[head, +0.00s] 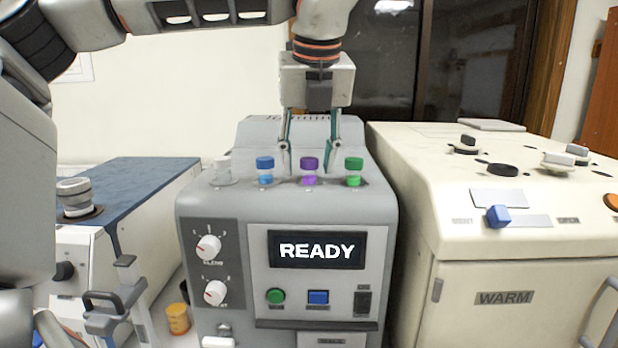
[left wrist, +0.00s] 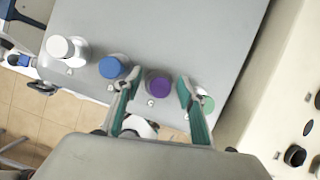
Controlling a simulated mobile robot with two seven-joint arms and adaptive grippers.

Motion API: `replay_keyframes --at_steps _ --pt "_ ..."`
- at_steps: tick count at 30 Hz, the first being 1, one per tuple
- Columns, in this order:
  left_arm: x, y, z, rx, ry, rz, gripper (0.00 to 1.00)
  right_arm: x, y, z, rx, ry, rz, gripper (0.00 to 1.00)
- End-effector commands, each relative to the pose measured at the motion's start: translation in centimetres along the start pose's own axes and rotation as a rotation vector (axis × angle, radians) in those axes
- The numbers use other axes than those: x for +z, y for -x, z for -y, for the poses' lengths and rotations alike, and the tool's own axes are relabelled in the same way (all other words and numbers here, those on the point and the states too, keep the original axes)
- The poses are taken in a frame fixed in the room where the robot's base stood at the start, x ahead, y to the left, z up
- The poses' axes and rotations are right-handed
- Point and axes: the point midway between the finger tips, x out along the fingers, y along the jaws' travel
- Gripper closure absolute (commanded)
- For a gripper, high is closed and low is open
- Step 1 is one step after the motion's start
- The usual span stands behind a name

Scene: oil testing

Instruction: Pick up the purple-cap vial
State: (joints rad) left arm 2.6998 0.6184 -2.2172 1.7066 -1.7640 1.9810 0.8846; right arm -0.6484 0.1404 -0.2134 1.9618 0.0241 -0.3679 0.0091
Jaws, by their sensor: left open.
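The purple-cap vial (head: 309,168) stands upright in the top of the grey machine, between the blue-cap vial (head: 265,168) and the green-cap vial (head: 353,170). Its purple cap also shows in the left wrist view (left wrist: 158,84). My left gripper (head: 310,160) points down at the row, open, with its fingers left and right of the purple cap. In the left wrist view the fingertips (left wrist: 158,80) flank the cap, with gaps on both sides. The right fingertip partly covers the green cap. My right gripper is not in view.
A white-cap vial (head: 222,168) stands at the left end of the row. The grey machine (head: 385,215) shows READY on its screen. A cream WARM machine (head: 450,230) stands close on the right, a blue-topped machine (head: 135,180) on the left. A small orange cup (head: 178,320) sits low between machines.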

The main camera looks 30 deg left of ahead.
Motion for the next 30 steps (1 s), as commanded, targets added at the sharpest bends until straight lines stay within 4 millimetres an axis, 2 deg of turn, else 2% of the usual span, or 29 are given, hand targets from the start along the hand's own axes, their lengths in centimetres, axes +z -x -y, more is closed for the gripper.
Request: replay_keyframes --at_steps 8,13,23,30 --pt "0.0 -0.3 0.0 -0.001 0.0 0.0 0.59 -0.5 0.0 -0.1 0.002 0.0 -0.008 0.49" --pt "0.0 -0.3 0.0 -0.001 0.0 0.001 1.0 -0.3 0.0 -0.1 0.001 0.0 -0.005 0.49" --pt "0.0 -0.2 0.0 -0.001 0.0 0.001 1.0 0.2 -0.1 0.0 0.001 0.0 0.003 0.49" --pt "0.6 1.2 0.0 -0.002 0.002 0.003 1.0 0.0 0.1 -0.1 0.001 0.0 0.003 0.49"
